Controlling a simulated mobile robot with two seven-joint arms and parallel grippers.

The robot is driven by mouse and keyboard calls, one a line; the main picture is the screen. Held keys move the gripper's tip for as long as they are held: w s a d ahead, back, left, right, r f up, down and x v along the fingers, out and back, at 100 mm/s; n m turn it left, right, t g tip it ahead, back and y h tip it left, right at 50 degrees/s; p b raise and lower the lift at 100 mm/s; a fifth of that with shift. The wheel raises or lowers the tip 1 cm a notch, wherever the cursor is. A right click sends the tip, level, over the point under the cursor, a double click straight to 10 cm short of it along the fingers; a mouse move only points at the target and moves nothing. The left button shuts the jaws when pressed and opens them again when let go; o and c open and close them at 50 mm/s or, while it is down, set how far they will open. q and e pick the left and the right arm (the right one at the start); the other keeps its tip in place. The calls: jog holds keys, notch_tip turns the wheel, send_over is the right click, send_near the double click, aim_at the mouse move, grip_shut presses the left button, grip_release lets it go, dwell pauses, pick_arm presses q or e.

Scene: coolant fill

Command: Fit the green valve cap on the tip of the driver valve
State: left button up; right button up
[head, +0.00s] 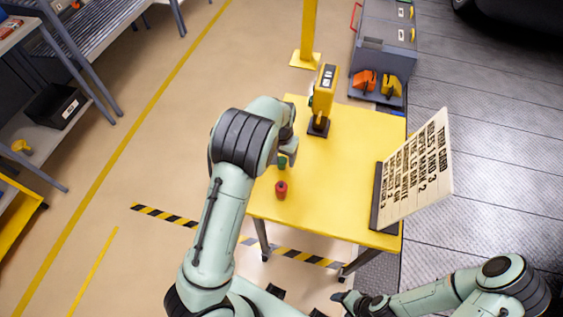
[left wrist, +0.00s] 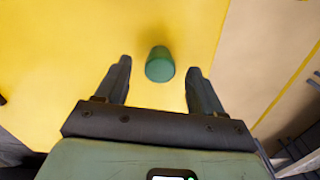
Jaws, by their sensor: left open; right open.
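The green valve cap (left wrist: 160,64) is a small dark green cylinder on the yellow table top. In the left wrist view it lies between and slightly ahead of the fingertips, touching neither. In the head view the cap (head: 282,161) shows just below my left gripper (head: 288,151), which is largely hidden by its own wrist. My left gripper (left wrist: 160,70) is open and empty. My right gripper (head: 347,298) is open, low at the bottom of the head view, away from the table. I cannot make out the driver valve in either view.
The yellow table (head: 350,150) carries a red cap-like piece (head: 281,189), a yellow device (head: 322,95) on a dark base, and a lettered sign board (head: 418,168). A grey cabinet (head: 385,45) stands behind. A dark rounded shape (head: 500,8) is at the top right.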

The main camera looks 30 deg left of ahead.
aim_at(281, 160)
pick_arm(q)
jog(key=shift+f, duration=1.55)
jog(key=c, duration=1.1)
jog(key=shift+w+r, duration=0.1)
jog(key=shift+r, duration=0.1)
